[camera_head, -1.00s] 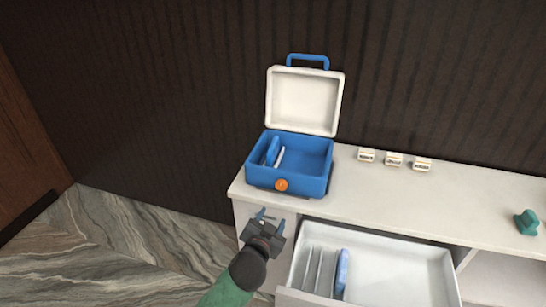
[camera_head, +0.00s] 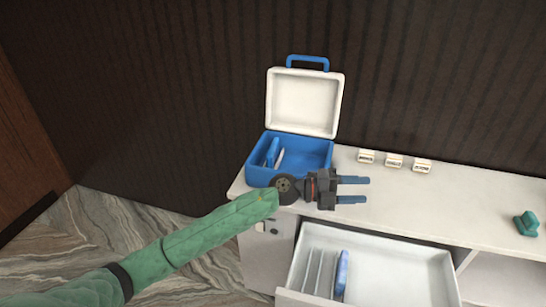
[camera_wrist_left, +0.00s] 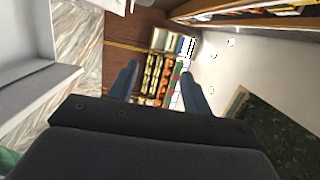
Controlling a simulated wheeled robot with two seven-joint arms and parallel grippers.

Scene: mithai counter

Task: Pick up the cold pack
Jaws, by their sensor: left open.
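A blue cold pack (camera_head: 341,272) stands on edge in the open white drawer (camera_head: 403,270), beside the drawer's dividers. Another blue pack (camera_head: 271,153) leans inside the open blue cool box (camera_head: 257,172), at its left, with a white piece beside it. My left gripper (camera_head: 353,190) is open and empty, its fingers pointing right, above the counter between the cool box and the drawer. My right gripper is not in view.
Several small labelled blocks (camera_head: 394,160) stand along the back of the white counter (camera_head: 450,205). A teal object (camera_head: 527,223) sits at the far right. The box lid (camera_head: 303,103) is raised. The counter's middle right is clear.

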